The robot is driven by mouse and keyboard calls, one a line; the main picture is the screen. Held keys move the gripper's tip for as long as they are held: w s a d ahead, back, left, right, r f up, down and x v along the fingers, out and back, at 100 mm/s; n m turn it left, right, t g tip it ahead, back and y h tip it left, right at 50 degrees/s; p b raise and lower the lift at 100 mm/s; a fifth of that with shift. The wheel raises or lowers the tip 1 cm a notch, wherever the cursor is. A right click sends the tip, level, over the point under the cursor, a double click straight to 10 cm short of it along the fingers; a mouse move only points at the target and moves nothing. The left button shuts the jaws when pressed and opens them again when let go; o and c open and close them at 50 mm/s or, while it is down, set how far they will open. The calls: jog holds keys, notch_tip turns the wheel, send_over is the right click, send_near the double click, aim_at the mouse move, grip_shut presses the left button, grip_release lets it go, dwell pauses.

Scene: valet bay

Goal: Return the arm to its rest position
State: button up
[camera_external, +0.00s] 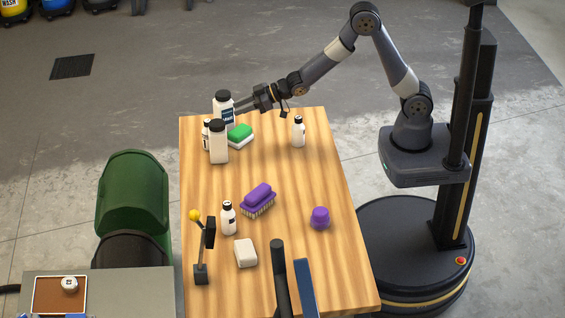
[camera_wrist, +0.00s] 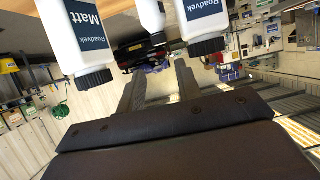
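My arm reaches from its column on the right over the far end of the wooden table (camera_external: 290,180). My gripper (camera_external: 238,106) is at the far left part of the table, close to a white labelled bottle with a dark cap (camera_external: 228,118). In the wrist view the two fingers of my gripper (camera_wrist: 160,86) stand apart with an empty gap between them. That view appears upside down, with a "Matt" bottle (camera_wrist: 80,30) and another Roadvek bottle (camera_wrist: 203,22) beyond the fingers. I cannot tell whether a finger touches a bottle.
A white bottle (camera_external: 218,148) and a green-topped sponge (camera_external: 240,133) stand near my gripper. A small bottle (camera_external: 298,132), purple brush (camera_external: 258,198), purple knob-like item (camera_external: 319,217) and white block (camera_external: 245,252) are spread over the table.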

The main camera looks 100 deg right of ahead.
jog(key=p+x, duration=0.1)
jog(key=x, duration=1)
jog(key=shift+w+f, duration=0.15)
jog(key=shift+f, duration=0.1)
notch_tip(320, 180, up, 18)
jog(key=p, duration=0.8)
jog(key=s+a+f+n+g+y+b, duration=0.1)
jog(key=s+a+f+n+y+b, duration=0.15)
jog(key=a, duration=0.85)
jog(key=s+a+f+n+y+b, duration=0.15)
jog(key=s+a, duration=0.25)
jog(key=a, duration=0.8)
jog(key=s+a+f+n+g+y+b, duration=0.2)
jog(key=s+a+f+n+y+b, duration=0.1)
jog(key=s+a, duration=1.1)
jog(key=shift+a+n+y, duration=0.5)
jog(key=shift+a+y, duration=0.4)
jog(key=shift+a, duration=1.3)
jog(key=shift+s, duration=0.15)
